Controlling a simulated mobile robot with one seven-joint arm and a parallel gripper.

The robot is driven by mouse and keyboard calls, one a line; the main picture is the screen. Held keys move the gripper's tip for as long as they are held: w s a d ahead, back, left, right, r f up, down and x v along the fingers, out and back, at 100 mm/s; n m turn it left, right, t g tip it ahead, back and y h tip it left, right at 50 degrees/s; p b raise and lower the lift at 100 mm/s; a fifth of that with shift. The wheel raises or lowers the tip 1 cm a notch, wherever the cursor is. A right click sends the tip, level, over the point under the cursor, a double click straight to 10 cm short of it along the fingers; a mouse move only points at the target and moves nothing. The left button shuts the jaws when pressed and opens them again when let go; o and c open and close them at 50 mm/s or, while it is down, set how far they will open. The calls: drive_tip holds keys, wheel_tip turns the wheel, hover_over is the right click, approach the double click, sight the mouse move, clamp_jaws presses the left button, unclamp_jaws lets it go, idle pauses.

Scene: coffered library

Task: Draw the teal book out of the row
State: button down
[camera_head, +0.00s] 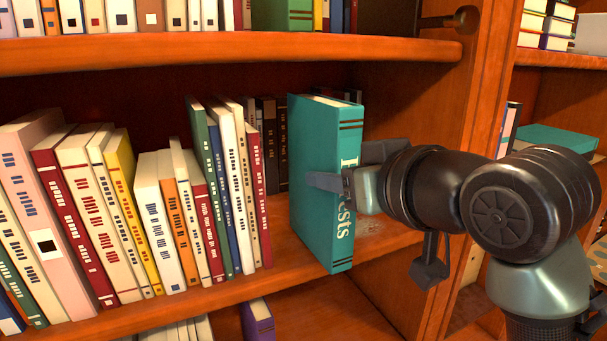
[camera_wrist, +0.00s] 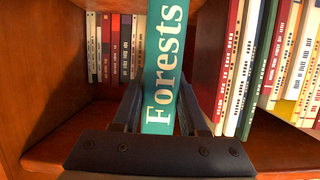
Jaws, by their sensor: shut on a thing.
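The teal book (camera_head: 328,180) stands upright at the right end of the row on the middle shelf. In the head view it sticks out past the spines of its neighbours, with its lower front corner near the shelf's front edge. My gripper (camera_head: 335,183) is shut on it, one finger on each side of the spine. In the wrist view the spine of the teal book (camera_wrist: 163,65) reads "Forests" and stands between the two fingers of my gripper (camera_wrist: 160,115). The far finger is mostly hidden behind the book in the head view.
A row of books (camera_head: 150,200) fills the shelf to the left, ending in a red-spined book (camera_head: 258,190). Dark books (camera_head: 272,140) stand further back. The shelf (camera_head: 380,240) is bare to the right, up to an upright panel (camera_head: 470,130). Another shelf (camera_head: 230,50) runs above.

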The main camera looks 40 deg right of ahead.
drive_tip(key=s+a+p, duration=0.1)
drive_tip(key=s+a, duration=0.2)
drive_tip(key=s, duration=1)
drive_tip(key=shift+s, duration=0.3)
drive_tip(key=shift+a, duration=0.1)
